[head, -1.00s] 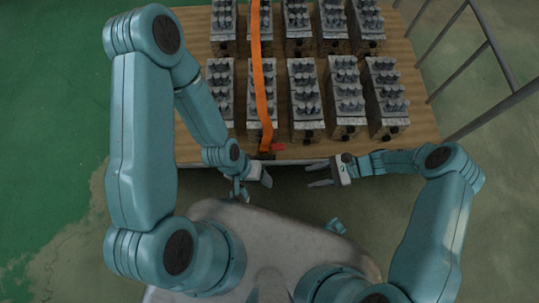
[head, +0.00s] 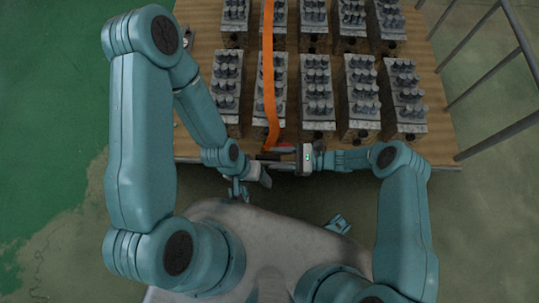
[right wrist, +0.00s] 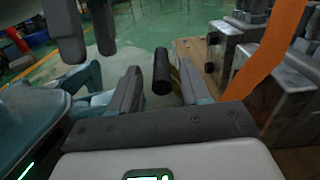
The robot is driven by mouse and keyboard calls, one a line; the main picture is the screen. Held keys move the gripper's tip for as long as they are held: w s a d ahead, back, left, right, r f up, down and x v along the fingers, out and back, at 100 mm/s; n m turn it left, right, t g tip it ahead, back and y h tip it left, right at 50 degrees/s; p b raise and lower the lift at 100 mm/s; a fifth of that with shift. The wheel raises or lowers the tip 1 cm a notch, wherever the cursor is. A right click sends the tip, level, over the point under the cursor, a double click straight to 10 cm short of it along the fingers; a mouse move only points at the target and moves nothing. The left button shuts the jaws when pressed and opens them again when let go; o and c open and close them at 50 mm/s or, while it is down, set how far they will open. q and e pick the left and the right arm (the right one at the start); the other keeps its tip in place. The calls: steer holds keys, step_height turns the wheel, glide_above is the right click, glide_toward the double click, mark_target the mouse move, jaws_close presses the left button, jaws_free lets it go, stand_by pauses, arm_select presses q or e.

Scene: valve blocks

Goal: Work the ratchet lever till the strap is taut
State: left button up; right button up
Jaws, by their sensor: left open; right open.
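The ratchet there is mostly hidden by my right gripper, with a bit of red (head: 286,146) showing. My right gripper (head: 270,161) is open at the ratchet, its fingers pointing left. In the right wrist view, the black lever grip (right wrist: 161,72) stands between its spread fingers; I cannot tell whether they touch. My left gripper (head: 250,184) is open and empty, just below and left of the right one.
Several grey valve blocks (head: 317,90) stand in rows on the wooden pallet (head: 440,125). A metal railing (head: 497,137) runs along the right. Green floor (head: 50,120) lies open at the left. The gap between pallet and my body is narrow.

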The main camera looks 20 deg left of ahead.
steer(key=shift+x, duration=1.4)
jaws_close()
arm_select(q)
steer(key=shift+a+f, duration=0.1)
arm_select(e)
steer(key=shift+d+f, duration=0.1)
